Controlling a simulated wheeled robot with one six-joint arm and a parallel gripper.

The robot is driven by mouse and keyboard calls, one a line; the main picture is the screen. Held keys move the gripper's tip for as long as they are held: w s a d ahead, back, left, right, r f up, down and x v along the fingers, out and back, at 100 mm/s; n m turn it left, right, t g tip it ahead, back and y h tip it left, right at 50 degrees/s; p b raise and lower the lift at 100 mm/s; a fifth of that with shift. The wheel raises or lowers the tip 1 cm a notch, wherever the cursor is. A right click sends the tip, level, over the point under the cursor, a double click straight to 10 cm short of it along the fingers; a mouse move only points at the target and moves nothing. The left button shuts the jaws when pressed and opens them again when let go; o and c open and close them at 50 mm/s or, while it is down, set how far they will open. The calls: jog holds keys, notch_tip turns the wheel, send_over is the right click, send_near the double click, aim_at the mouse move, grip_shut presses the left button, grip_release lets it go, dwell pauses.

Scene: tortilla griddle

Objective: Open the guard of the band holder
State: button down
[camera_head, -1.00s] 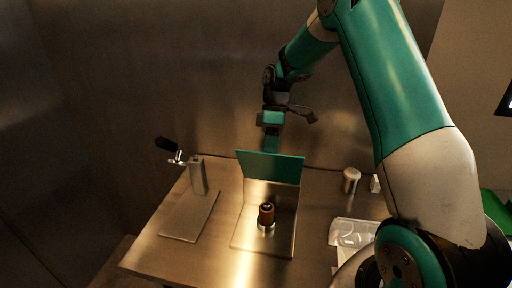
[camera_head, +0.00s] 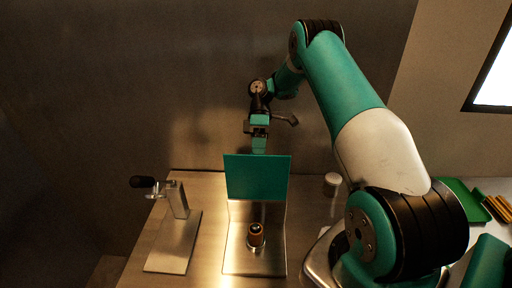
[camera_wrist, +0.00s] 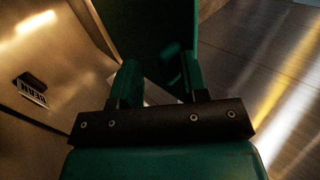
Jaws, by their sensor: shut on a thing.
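The band holder (camera_head: 270,215) is a metal stand with a back plate and a base on the table. A brown band roll (camera_head: 256,235) stands on its base. Its guard (camera_head: 257,178) is a flat green panel at the top of the back plate, standing up with its broad face towards the head camera. My gripper (camera_head: 259,148) is at the guard's top edge, coming from behind and above. In the wrist view the guard (camera_wrist: 150,30) lies ahead of the fingers and my gripper (camera_wrist: 160,80) is shut on it. The exact contact is dark and partly hidden.
A metal stand with a black-handled crank (camera_head: 172,240) is left of the holder. A white-lidded jar (camera_head: 332,184) stands to the right. A green tray (camera_head: 465,198) and several brown sticks (camera_head: 498,208) are at the far right. My arm covers part of the table's right side.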

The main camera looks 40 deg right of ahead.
jog(key=c, duration=1.8)
grip_release()
jog(key=shift+f, duration=0.8)
jog(key=shift+c, duration=0.2)
jog(key=o, duration=0.7)
jog(key=shift+o, duration=1.1)
jog(key=shift+c, duration=0.2)
jog(key=shift+d, duration=0.1)
jog(key=shift+c, duration=0.4)
jog(key=shift+r, duration=0.1)
